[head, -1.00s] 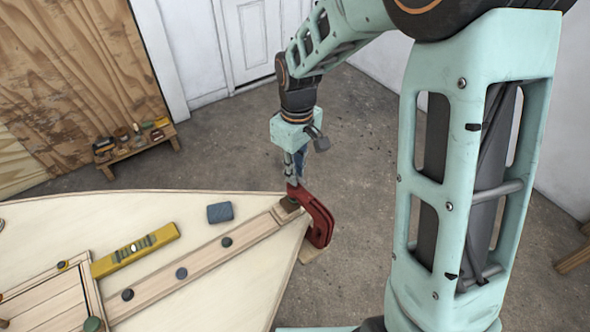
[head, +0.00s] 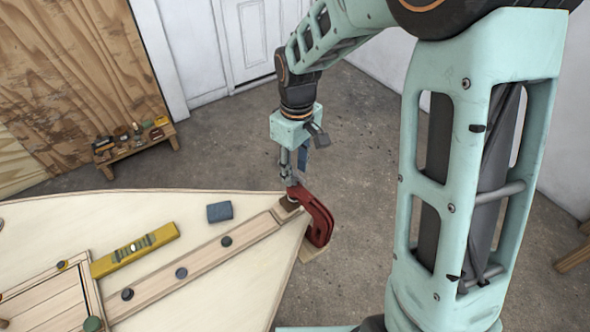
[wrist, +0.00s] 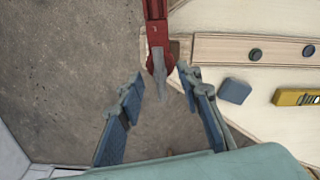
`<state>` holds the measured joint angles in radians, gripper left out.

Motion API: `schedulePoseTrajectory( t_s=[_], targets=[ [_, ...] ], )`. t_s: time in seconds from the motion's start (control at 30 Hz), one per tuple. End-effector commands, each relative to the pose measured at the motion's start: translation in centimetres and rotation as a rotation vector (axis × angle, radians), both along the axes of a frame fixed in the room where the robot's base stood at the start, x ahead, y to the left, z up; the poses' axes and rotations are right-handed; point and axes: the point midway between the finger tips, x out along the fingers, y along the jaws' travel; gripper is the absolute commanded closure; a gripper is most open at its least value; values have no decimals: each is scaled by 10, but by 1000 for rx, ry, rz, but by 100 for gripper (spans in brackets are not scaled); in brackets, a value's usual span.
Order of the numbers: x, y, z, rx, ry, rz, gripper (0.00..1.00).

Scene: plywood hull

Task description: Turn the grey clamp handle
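The red clamp (head: 318,217) sits on the pointed tip of the pale plywood hull panel (head: 240,270). In the wrist view the red clamp (wrist: 155,35) comes in from the top, and its grey handle (wrist: 161,85) points down toward my gripper. My gripper (wrist: 160,76) is open, with one blue-grey finger on each side of the handle. I see gaps between the handle and both fingers; how deep it lies between them I cannot tell. In the head view my gripper (head: 292,180) hangs just above the clamp, and the handle cannot be made out there.
A wooden strip with dark knobs (head: 226,241) runs along the panel to the clamp. A blue block (head: 220,212) and a yellow level (head: 135,250) lie on the panel. A low bench (head: 136,147) with small items stands at the back. Concrete floor lies open beyond the tip.

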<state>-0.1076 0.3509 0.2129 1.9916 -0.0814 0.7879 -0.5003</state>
Motion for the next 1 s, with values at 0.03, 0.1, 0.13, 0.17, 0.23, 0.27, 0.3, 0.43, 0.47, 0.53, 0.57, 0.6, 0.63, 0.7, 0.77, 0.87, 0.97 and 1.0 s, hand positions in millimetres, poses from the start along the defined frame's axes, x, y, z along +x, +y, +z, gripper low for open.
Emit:
schedulePoseTrajectory(
  t_s=[0.03, 0.1, 0.13, 0.17, 0.23, 0.27, 0.3, 0.43, 0.47, 0.53, 0.57, 0.6, 0.63, 0.7, 0.77, 0.87, 0.97, 1.0],
  targets=[
    [1, 0, 8, 1, -3, 0, 67],
    [1, 0, 21, 0, -6, 0, 67],
    [1, -1, 27, 1, -6, 0, 67],
    [1, -1, 34, 0, -6, 0, 67],
    [1, -1, 50, 1, -7, -1, 67],
    [0, -2, 56, 0, -6, -1, 67],
    [0, -2, 65, 0, -6, -2, 67],
    [-1, -2, 89, 0, -3, -1, 67],
    [-1, -2, 93, 0, -3, 0, 67],
    [-1, -2, 102, -1, -2, 0, 67],
    [-1, -2, 104, -1, -2, 0, 67],
    [-1, -3, 108, -1, -1, 0, 67],
    [-2, -3, 109, -1, -1, 0, 67],
    [-2, -3, 112, -1, 1, 0, 67],
    [-2, -3, 113, -1, 1, 1, 67],
    [-2, -3, 113, 0, 1, 0, 67],
    [-2, -3, 113, -1, 1, 0, 67],
    [-2, -3, 112, 0, 1, -2, 67]
  ],
)
